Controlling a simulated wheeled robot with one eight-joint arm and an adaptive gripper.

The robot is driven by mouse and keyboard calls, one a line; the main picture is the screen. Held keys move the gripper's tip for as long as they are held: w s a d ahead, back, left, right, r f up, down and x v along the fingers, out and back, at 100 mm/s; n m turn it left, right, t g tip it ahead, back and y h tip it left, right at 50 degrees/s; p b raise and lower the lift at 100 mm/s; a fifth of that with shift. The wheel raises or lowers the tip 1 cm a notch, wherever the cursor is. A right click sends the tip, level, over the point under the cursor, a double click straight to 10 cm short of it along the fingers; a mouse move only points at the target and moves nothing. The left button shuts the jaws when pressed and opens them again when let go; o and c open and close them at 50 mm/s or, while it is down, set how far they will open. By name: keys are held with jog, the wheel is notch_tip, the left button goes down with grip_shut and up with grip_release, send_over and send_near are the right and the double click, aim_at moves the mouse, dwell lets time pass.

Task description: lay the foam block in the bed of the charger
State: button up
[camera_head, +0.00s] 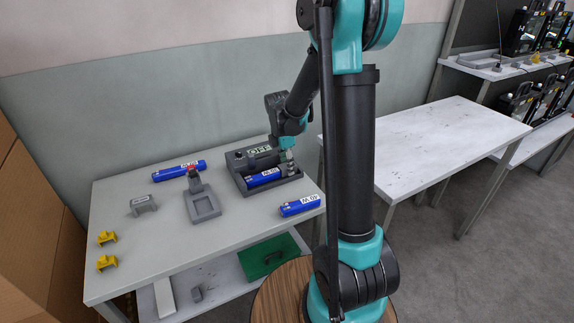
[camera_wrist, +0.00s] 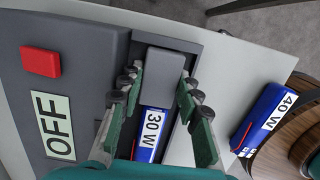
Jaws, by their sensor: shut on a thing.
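The charger (camera_head: 239,163) is a dark grey box on the left table. Its panel reads OFF, and its red button (camera_wrist: 40,61) shows in the wrist view. A blue 30 W pack (camera_head: 263,177) lies in its bed; it also shows in the wrist view (camera_wrist: 151,132). My gripper (camera_wrist: 160,80) points down at the right end of the bed (camera_head: 289,166). It is shut on a plain grey block (camera_wrist: 163,66), which looks like the foam block. The block is at the bed's end, in line with the pack. I cannot tell whether it touches the bed floor.
A blue 40 W pack (camera_head: 300,205) lies near the table's right edge. Left of the charger are a grey stand (camera_head: 203,206), another blue pack (camera_head: 179,170), a grey bridge-shaped piece (camera_head: 143,205) and two yellow clips (camera_head: 107,238). A bare table (camera_head: 450,140) stands at right.

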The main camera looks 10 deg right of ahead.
jog(key=shift+f, duration=0.1)
jog(key=o, duration=0.9)
